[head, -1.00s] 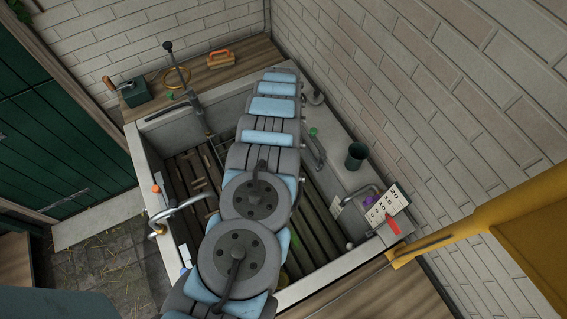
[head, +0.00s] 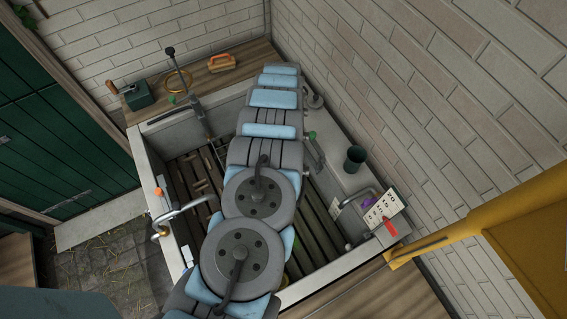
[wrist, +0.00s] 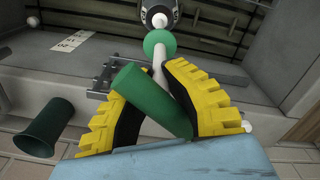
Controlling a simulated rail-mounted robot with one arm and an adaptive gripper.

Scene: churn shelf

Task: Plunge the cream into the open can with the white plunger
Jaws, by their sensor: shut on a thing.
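In the wrist view, my gripper (wrist: 157,78), with yellow and black fingers, is shut on the white plunger (wrist: 160,72). Its white rod runs up from between the fingertips, through a green disc (wrist: 156,43), to a white ball-like end. A thick green cylinder (wrist: 148,96) lies slanted between the fingers; I cannot tell whether it is part of the plunger. A dark grey round thing at the top edge, by the white end, is cut off, and I cannot tell whether it is the open can.
A dark green cup (head: 355,158) stands on the right ledge of the stone trough (head: 345,258), near a numbered card (head: 384,207). A curved tap (head: 185,208) is on the left rim. A green box (head: 138,96) and an orange-handled brush (head: 221,61) rest on the back shelf.

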